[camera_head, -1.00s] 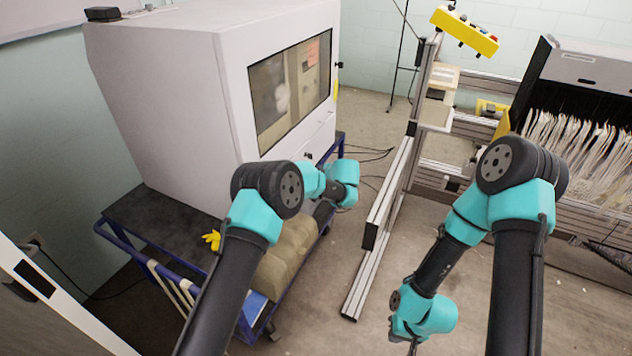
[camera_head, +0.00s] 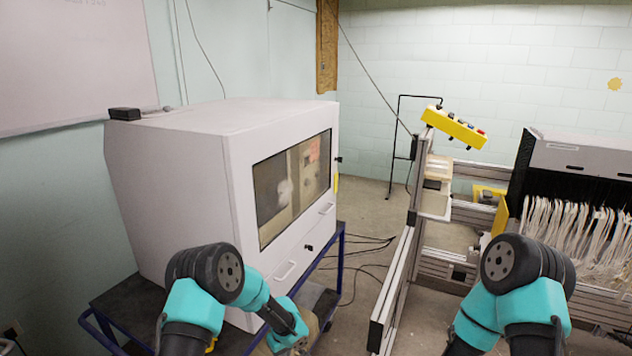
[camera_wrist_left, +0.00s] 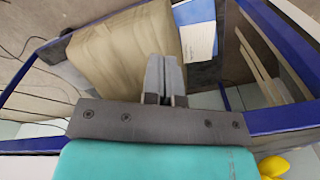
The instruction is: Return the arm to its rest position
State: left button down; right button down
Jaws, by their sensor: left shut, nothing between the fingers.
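My left gripper (camera_wrist_left: 164,78) shows in the left wrist view with its two grey fingers together and nothing between them. It points down over the lower part of the blue-framed cart, close to a tan padded block (camera_wrist_left: 125,50). In the head view my left arm is bent beside the white cabinet, and its gripper is out of sight there. My right arm is folded at the lower right of the head view, and its gripper is out of frame.
A white cabinet (camera_head: 185,180) stands on the blue-framed cart (camera_head: 338,270). A metal frame (camera_head: 398,285) and a machine with white threads (camera_head: 575,230) stand at the right. A yellow object (camera_wrist_left: 273,166) shows near my left wrist.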

pick_arm(q)
jog(key=s+a+m+h, duration=0.1)
jog(key=s+a, duration=0.3)
jog(key=s, duration=0.6)
jog(key=s+a+m+h, duration=0.1)
jog(key=s+a, duration=0.3)
jog(key=s, duration=0.5)
jog(key=s+a+m+h, duration=0.2)
jog(key=s+a+m, duration=0.1)
jog(key=s, duration=0.7)
jog(key=shift+s+a+t, duration=0.3)
jog(key=shift+a, duration=0.35)
